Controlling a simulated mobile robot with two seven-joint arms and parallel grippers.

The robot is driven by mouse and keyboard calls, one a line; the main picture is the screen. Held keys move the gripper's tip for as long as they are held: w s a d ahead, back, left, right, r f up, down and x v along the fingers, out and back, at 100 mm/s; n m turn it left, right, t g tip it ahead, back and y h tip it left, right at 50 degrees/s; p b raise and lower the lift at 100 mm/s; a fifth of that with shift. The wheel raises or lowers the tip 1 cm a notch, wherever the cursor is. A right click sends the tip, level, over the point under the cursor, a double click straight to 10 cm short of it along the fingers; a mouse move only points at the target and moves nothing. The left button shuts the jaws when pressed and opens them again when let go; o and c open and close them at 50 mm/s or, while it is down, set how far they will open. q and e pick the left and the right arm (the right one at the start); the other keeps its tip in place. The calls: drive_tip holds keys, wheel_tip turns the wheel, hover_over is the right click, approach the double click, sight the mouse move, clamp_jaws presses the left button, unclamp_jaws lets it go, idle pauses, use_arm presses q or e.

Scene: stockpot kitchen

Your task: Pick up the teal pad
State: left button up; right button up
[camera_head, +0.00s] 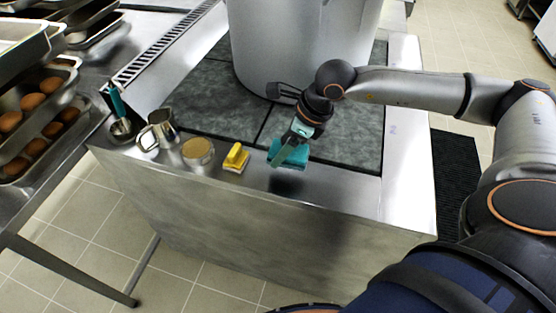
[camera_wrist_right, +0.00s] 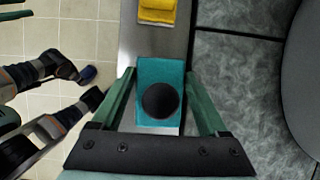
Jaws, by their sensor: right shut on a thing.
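The teal pad (camera_head: 293,158) is at the front steel edge of the stove block, right of the yellow pad, in the head view. In the right wrist view the teal pad (camera_wrist_right: 160,72) shows a round black knob on top and lies between the green fingers. My right gripper (camera_head: 289,150) points down over it and is shut on it. I cannot tell whether the pad touches the steel or is just above it. My left gripper is not in view.
A yellow pad (camera_head: 236,157), a brown-topped cup (camera_head: 198,152) and a steel pitcher (camera_head: 158,131) stand in a row to the left. A large stockpot (camera_head: 300,45) stands behind. Trays of brown items (camera_head: 35,100) are at far left.

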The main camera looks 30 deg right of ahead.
drive_tip(key=w+d+r+b, duration=0.1)
drive_tip(key=w+d+r, duration=0.1)
drive_tip(key=d+r, duration=0.6)
drive_tip(key=d, duration=0.4)
drive_tip(key=shift+w, duration=0.25)
